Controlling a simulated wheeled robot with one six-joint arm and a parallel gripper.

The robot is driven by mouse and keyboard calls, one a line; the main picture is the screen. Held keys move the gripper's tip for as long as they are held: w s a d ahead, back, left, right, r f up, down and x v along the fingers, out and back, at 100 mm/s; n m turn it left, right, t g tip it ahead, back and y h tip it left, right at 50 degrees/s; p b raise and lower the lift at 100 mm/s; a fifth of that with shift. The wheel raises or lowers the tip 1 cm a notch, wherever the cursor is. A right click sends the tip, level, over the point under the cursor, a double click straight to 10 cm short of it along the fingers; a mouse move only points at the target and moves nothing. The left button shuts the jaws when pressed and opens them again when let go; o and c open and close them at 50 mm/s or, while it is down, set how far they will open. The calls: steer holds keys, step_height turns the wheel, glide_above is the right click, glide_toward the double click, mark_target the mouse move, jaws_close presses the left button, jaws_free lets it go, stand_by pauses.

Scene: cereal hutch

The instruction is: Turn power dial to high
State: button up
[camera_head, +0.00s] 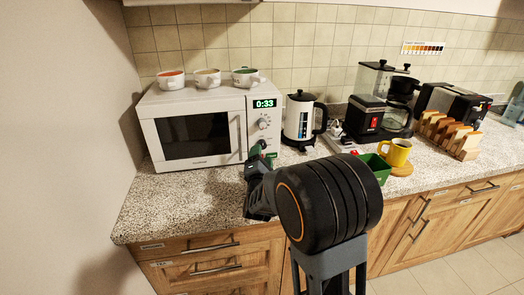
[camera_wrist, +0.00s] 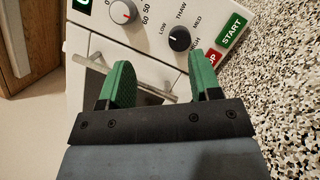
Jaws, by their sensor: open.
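The white microwave (camera_head: 192,141) stands at the left of the counter, its display reading 0:33. In the wrist view its black power dial (camera_wrist: 179,39) has LOW, THAW, MED and a partly hidden HIGH label around it. A small pale mark shows on the dial, seemingly towards the LOW side. My gripper (camera_wrist: 158,64) is open with green fingers, below the dial in that view, apart from it and holding nothing. In the head view my gripper (camera_head: 262,152) is in front of the lower control panel, and my arm partly hides it.
A grey dial with a red pointer (camera_wrist: 123,12), a green START button (camera_wrist: 232,26) and a partly covered red button (camera_wrist: 213,57) are near the power dial. The microwave handle (camera_head: 239,133) is left of the panel. A kettle (camera_head: 299,118) stands at right; cups (camera_head: 207,78) sit on top.

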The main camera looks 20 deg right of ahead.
step_height(320, 180, down, 3)
steer(key=shift+r, duration=0.2)
steer(key=shift+w+d+f, duration=0.15)
steer(key=shift+w+f, duration=0.05)
steer(key=shift+w, duration=0.1)
steer(key=shift+p+x, duration=0.45)
steer(key=shift+x, duration=3)
steer(key=c, duration=0.9)
